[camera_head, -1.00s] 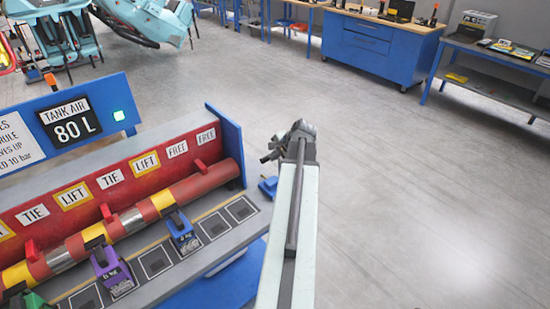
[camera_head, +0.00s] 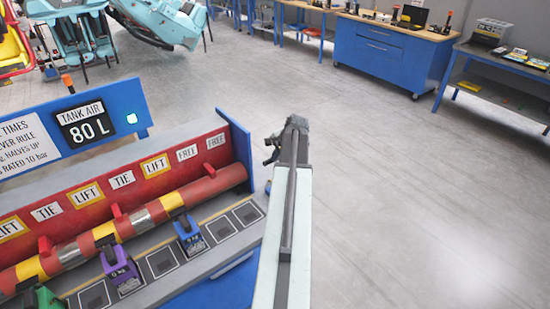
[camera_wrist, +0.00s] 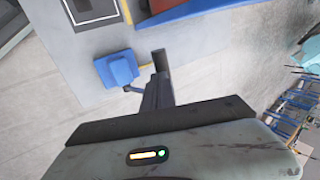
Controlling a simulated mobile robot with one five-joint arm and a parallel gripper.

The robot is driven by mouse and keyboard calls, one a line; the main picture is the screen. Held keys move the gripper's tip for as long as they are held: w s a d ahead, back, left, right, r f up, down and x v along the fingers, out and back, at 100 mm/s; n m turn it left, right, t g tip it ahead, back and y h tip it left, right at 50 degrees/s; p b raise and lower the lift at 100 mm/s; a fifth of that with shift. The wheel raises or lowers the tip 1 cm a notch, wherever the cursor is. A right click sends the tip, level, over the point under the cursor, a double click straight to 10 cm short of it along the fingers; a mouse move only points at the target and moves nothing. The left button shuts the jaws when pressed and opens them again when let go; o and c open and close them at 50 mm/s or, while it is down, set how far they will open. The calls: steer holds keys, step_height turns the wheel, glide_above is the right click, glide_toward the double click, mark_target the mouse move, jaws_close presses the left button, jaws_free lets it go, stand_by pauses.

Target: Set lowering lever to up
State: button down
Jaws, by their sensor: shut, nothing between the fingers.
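My gripper (camera_head: 271,152) is at the end of my outstretched arm, just past the right end of the bench, in the head view. It is shut and empty. In the wrist view its dark fingers (camera_wrist: 160,62) point away from the camera, beside a small blue block-like part (camera_wrist: 117,70) near the bench end. The fingers look close to that part, but I cannot tell whether they touch it. No lever is clearly marked as the lowering lever, and I cannot tell whether the blue part belongs to it.
The bench carries a red and yellow pipe (camera_head: 205,188) with red handles, a purple weight (camera_head: 121,272) and a blue weight (camera_head: 190,236). A "TANK AIR 80 L" sign (camera_head: 86,122) stands behind. Open grey floor (camera_head: 400,190) lies to the right, a blue cabinet (camera_head: 385,55) beyond.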

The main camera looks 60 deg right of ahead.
steer(key=p+v, duration=1.1)
steer(key=v, duration=0.2)
steer(key=shift+a, duration=0.25)
steer(key=shift+s, duration=0.1)
